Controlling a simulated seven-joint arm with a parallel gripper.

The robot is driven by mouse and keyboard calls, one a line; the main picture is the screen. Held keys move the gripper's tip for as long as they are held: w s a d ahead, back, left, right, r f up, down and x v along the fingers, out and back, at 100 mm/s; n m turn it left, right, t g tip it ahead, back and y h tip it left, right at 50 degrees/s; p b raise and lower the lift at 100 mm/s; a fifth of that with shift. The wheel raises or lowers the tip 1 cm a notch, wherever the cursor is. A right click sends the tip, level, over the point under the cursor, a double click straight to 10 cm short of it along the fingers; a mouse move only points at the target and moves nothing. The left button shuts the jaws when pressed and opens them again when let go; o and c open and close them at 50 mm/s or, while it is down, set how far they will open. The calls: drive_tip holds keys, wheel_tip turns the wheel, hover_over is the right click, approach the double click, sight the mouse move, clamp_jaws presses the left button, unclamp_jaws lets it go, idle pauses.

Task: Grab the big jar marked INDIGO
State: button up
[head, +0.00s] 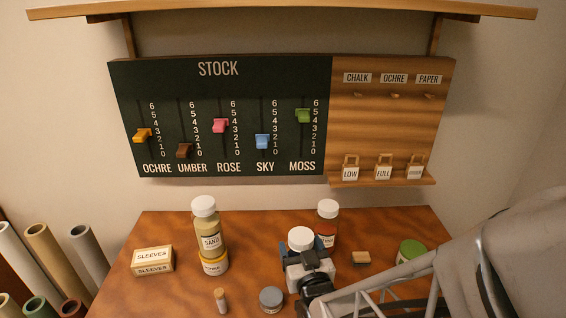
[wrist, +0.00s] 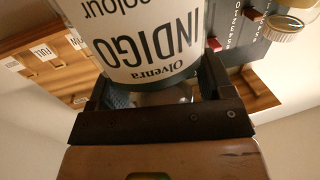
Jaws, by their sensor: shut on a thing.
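The big INDIGO jar (wrist: 150,45) fills the top middle of the wrist view, its label upside down there. In the head view its white lid (head: 301,238) shows above my gripper (head: 305,258), which hides most of its body. My gripper (wrist: 155,90) is shut on the jar, with one finger on each side of it. The jar looks upright in the head view. I cannot tell whether its base touches the table.
A red-brown white-lidded jar (head: 327,228) stands close behind on the right. A SAND jar (head: 209,238) sits on a yellow jar (head: 215,265) to the left. A wooden block (head: 361,258), grey-lidded pot (head: 271,298), cork-topped vial (head: 220,299), green-lidded pot (head: 411,250) and SLEEVES boxes (head: 152,259) stand around.

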drive_tip(key=shift+s+d+r, duration=0.1)
drive_tip(key=shift+s+d, duration=0.1)
drive_tip(key=shift+s, duration=0.5)
drive_tip(key=shift+s+d+r, duration=0.1)
drive_tip(key=shift+s+d, duration=0.1)
drive_tip(key=shift+s, duration=0.5)
drive_tip(key=shift+s+d, duration=0.2)
drive_tip(key=shift+s, duration=0.5)
